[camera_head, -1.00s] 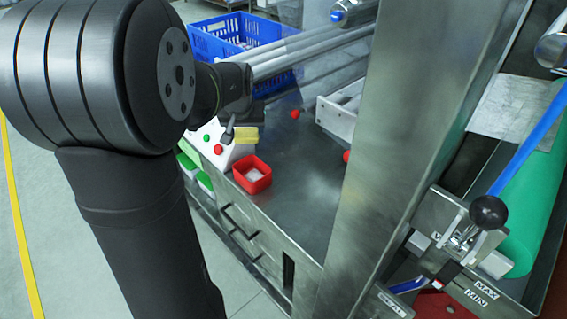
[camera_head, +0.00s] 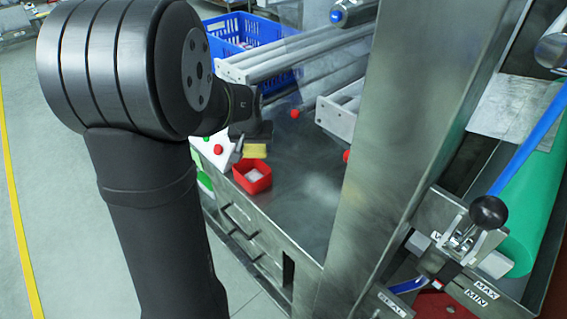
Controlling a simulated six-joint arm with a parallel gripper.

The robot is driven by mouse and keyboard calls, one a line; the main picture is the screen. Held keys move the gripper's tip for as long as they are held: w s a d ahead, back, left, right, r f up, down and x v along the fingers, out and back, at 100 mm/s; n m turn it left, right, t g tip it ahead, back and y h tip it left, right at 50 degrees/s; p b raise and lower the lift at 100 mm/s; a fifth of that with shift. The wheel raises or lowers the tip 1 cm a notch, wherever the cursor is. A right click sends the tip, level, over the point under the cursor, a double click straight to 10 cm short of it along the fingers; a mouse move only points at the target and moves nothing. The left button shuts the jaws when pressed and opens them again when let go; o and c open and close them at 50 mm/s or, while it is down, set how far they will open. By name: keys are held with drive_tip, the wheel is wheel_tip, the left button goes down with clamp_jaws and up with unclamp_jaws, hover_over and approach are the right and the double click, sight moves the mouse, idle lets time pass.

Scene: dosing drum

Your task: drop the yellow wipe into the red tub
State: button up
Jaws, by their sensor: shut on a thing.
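The yellow wipe (camera_head: 255,151) is held in my gripper (camera_head: 246,143), which is shut on it. In the head view the wipe shows just behind and above the far rim of the red tub (camera_head: 252,187). The red tub is a small open square box on the metal bench, with something pale inside it. I cannot tell the exact height of the wipe over the bench. My arm hides part of the gripper.
A white box with red and green buttons (camera_head: 211,153) stands just left of the tub. Metal rollers (camera_head: 300,52) and a blue crate (camera_head: 240,33) lie behind. A wide steel post (camera_head: 385,140) rises to the right. The bench right of the tub (camera_head: 305,180) is clear.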

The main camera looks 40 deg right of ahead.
drive_tip(key=o, duration=1)
drive_tip(key=shift+o, duration=0.2)
drive_tip(key=shift+r, duration=0.1)
drive_tip(key=v, duration=1.7)
drive_tip(key=x, duration=1.7)
drive_tip(key=shift+r, duration=0.35)
drive_tip(key=shift+f, duration=0.1)
